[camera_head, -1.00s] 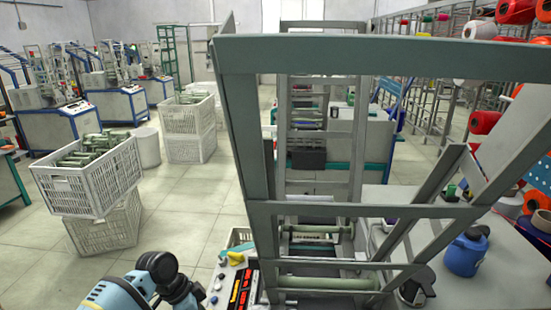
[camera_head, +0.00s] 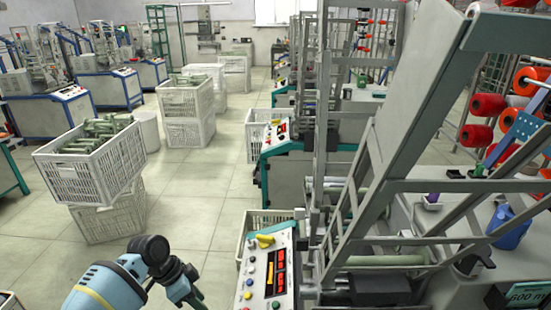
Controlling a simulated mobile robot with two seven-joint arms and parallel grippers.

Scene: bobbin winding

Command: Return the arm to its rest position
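My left arm (camera_head: 115,288) shows at the bottom left, with a light blue link, a black joint and a dark link running down out of the picture. It is apart from the winding machine (camera_head: 395,130) on the right. The machine has a grey metal frame and a control panel (camera_head: 268,270) with red displays and a yellow knob. A gap of floor lies between my arm and the panel. Neither gripper shows, and my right arm is out of view.
A white crate (camera_head: 95,172) of greenish bobbins sits on another crate at left. More stacked crates (camera_head: 185,110) stand behind it. Other blue-based machines (camera_head: 45,112) stand further left. Red thread cones (camera_head: 478,135) are at right. The tiled floor (camera_head: 195,190) between is clear.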

